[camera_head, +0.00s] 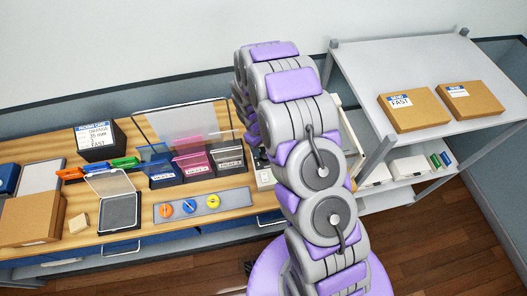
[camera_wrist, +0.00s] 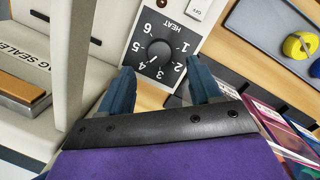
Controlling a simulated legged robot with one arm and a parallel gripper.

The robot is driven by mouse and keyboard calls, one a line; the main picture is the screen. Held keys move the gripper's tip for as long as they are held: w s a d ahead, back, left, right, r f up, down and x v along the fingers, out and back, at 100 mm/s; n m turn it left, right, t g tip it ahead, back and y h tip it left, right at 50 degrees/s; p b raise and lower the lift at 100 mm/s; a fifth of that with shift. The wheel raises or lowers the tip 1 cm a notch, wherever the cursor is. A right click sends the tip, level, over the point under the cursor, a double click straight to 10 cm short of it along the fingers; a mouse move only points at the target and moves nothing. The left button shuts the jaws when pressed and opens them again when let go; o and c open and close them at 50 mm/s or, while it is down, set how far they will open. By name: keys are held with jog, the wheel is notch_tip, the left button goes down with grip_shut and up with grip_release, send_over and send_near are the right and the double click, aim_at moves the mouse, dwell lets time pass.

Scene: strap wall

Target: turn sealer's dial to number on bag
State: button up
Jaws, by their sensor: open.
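In the wrist view the sealer's black dial (camera_wrist: 158,51) sits on a dark plate marked HEAT, with numbers 1 to 6 around it. Its pointer is too small to read surely. My gripper (camera_wrist: 162,84) is open, its two blue fingers just short of the dial on the lower left and lower right, with nothing between them. The pale sealer body (camera_wrist: 28,47), lettered BAG SEALER, is at the left. In the head view my arm hides most of the sealer and the gripper. I cannot make out a bag or its number in either view.
An OFF switch (camera_wrist: 199,9) is beside the dial. In the head view, blue, pink and black bins (camera_head: 194,163) stand left of my arm, behind a panel with coloured knobs (camera_head: 235,202). A shelf (camera_head: 400,65) with cardboard boxes (camera_head: 408,112) is at the right.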

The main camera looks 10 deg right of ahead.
notch_tip(320, 180, up, 12)
jog(key=a+b, duration=0.1)
jog(key=a, duration=0.1)
jog(key=shift+w+f, duration=0.15)
jog(key=shift+w, duration=0.25)
